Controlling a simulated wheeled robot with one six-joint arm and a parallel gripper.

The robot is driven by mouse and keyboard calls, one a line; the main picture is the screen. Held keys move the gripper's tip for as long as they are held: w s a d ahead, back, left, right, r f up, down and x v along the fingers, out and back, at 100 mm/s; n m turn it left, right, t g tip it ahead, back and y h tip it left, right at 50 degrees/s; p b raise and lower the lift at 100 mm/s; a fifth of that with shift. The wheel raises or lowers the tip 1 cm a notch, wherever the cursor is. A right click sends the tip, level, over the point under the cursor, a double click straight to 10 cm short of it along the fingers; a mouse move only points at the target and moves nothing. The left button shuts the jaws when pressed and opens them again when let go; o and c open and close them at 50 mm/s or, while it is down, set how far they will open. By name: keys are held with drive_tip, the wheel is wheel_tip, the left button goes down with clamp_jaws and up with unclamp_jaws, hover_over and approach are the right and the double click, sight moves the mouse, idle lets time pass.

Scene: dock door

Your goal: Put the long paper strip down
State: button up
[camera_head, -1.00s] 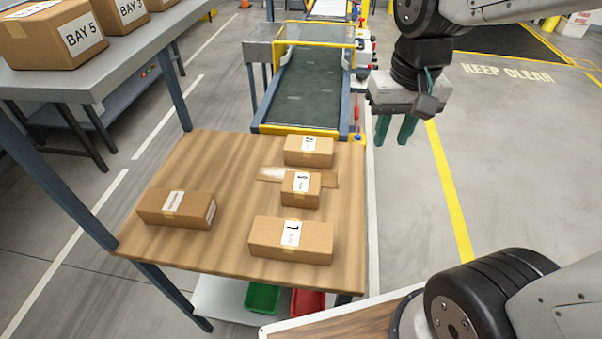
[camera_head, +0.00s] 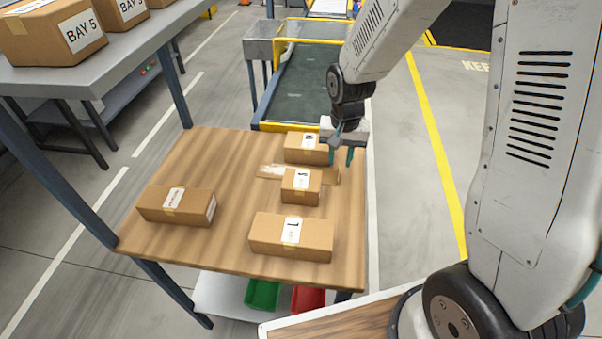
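A flat tan strip (camera_head: 271,172) with a pale patch at its left end lies on the wooden table; I take it for the long paper strip. The small box (camera_head: 300,188) hides its middle, and I cannot tell whether the box stands on it. My gripper (camera_head: 341,157) is over the table's right edge, just right of the back box (camera_head: 303,149) and near the strip's right end. Its two green fingers point down and are apart, with nothing seen between them. Whether the fingers touch anything is unclear.
A longer box (camera_head: 270,237) stands at the table's front and another box (camera_head: 168,208) at the left. The table's (camera_head: 235,165) middle left is bare. A conveyor (camera_head: 297,90) stands behind the table. A grey shelf (camera_head: 88,80) with boxes is at the upper left.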

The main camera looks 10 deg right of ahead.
sight(339, 173)
drive_tip(key=f, duration=0.4)
drive_tip(key=shift+s, duration=0.25)
clamp_jaws()
